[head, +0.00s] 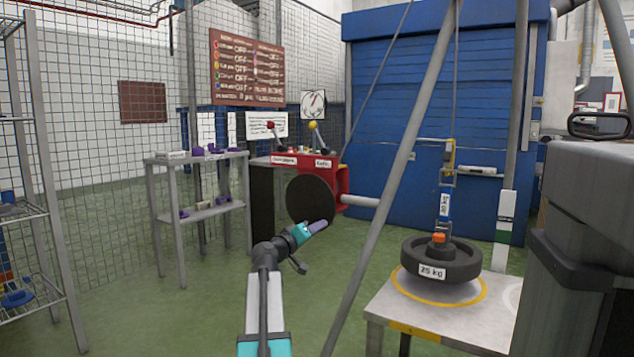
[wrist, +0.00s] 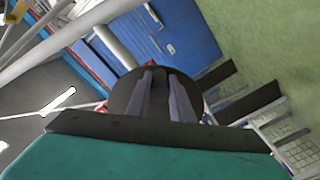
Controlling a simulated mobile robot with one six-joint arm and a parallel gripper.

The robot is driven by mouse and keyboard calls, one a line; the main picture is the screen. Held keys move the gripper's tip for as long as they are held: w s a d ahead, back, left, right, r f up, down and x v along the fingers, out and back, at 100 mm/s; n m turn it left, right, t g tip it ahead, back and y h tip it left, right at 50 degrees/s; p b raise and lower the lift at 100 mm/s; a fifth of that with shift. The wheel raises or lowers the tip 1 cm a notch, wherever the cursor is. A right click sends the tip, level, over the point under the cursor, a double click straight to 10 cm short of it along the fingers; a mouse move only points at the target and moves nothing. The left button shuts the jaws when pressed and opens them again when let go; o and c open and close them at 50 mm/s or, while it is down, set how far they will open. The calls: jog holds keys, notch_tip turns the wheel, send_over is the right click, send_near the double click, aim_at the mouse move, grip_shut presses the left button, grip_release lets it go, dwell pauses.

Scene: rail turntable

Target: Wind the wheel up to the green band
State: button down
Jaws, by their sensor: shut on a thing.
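The wheel is a dark round weight (head: 441,262) marked 25 kg. My gripper (head: 318,226) is at the lower right of a black disc (head: 308,196) on a red winch box (head: 342,178). In the wrist view, its fingers (wrist: 167,95) are shut on a dark piece before the disc, apparently the crank handle, mostly hidden.
A slanted grey pole (head: 392,180) stands between my gripper and the wheel. Two levers, red-tipped (head: 271,126) and yellow-tipped (head: 313,126), rise from the winch box. A grey shelf (head: 198,155) is at left and a dark cabinet (head: 585,230) at right.

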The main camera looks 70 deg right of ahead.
jog(key=shift+w+f, duration=0.25)
jog(key=shift+f, duration=0.05)
jog(key=shift+w+d+f+m, duration=0.15)
jog(key=shift+w+f+m, duration=0.2)
jog(key=shift+w+m, duration=0.4)
jog(key=shift+w+d+f+m, duration=0.15)
jog(key=shift+w+f+m, duration=0.2)
jog(key=shift+m, duration=0.6)
jog(key=c, duration=1.4)
grip_release()
jog(key=shift+o, duration=0.2)
jog(key=shift+r, duration=0.1)
jog(key=shift+s, duration=0.1)
jog(key=shift+a, duration=0.15)
jog(key=v, duration=0.7)
jog(key=shift+a, duration=0.3)
